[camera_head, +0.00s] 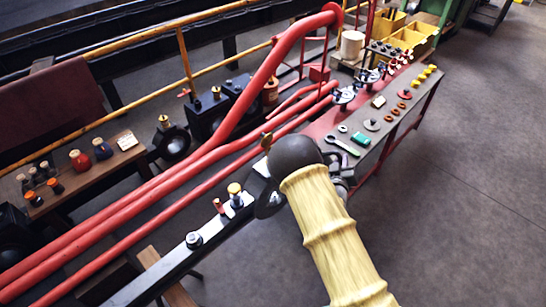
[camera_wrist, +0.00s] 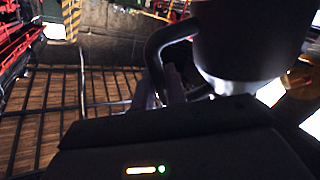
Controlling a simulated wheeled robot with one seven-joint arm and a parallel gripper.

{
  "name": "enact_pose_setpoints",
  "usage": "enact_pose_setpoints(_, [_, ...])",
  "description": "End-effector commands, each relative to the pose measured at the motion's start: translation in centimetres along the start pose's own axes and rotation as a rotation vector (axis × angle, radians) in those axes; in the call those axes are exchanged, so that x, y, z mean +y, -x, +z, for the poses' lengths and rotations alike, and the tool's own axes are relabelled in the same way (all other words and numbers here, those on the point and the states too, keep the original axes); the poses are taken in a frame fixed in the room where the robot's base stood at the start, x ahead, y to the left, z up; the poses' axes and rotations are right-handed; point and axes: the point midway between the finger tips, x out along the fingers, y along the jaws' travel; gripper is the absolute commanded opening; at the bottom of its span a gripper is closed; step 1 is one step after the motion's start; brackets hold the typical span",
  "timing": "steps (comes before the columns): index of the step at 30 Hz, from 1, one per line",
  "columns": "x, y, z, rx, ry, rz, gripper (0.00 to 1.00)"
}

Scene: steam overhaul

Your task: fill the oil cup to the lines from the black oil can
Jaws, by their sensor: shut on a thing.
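In the wrist view my gripper (camera_wrist: 160,88) is shut on the dark curved handle (camera_wrist: 160,45) of the black oil can (camera_wrist: 250,38). The can's body fills the upper right; its top is out of frame. In the head view my sleeved arm hides the gripper and most of the can. A small brass tip (camera_head: 266,140) shows beyond my dark wrist; I cannot tell what it belongs to. A brass-topped cup (camera_head: 235,190), probably the oil cup, stands on the steel rod (camera_head: 160,272), left of my wrist. Its lines and oil level are too small to see.
Red pipes (camera_head: 150,200) run diagonally behind the rod. A grey bench (camera_head: 405,115) with tools and small parts stands at upper right. A wooden shelf (camera_head: 70,205) with small bottles is at left. Several black brass-capped vessels (camera_head: 170,142) stand behind the pipes. The floor at right is clear.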

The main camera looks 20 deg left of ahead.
Motion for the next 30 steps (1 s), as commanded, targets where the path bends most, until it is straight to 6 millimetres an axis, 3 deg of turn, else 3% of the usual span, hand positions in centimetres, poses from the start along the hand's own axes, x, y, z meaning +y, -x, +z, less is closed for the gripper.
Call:
enact_pose_setpoints(11, [0.0,0.0,0.0,0.003,-0.004,0.001,0.00])
enact_pose_setpoints(30, [-3.2,-0.7,5.3,0.063,-0.312,0.004,0.00])
